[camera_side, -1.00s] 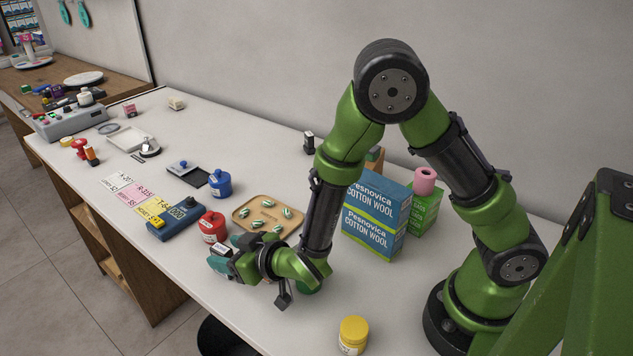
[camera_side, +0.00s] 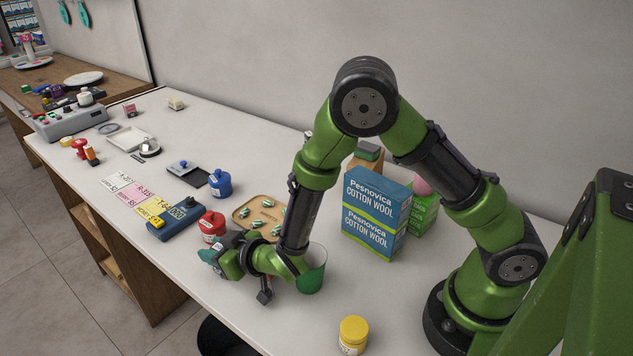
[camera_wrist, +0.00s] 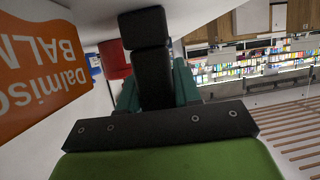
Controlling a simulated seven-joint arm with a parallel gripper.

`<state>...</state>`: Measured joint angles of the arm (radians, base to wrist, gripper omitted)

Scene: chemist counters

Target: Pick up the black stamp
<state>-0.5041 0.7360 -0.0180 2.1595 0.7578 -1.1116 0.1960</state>
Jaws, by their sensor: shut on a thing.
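My gripper (camera_side: 218,254) is low over the front edge of the white counter (camera_side: 190,270), just in front of the red jar (camera_side: 212,226). In the wrist view its teal fingers (camera_wrist: 155,92) stand on both sides of a dark upright block, which looks like the black stamp (camera_wrist: 148,32). The gripper is shut on it. In the side view the stamp cannot be made out clearly against the gripper. The red jar also shows behind the fingers in the wrist view (camera_wrist: 113,60).
A green cup (camera_side: 312,275) stands right beside my wrist. A wooden tray of wrapped sweets (camera_side: 240,223), a blue jar (camera_side: 220,183) and a blue device (camera_side: 176,219) are behind. Cotton wool boxes (camera_side: 374,212) and a yellow jar (camera_side: 353,335) stand right. An orange balm box (camera_wrist: 35,65) is close in the wrist view.

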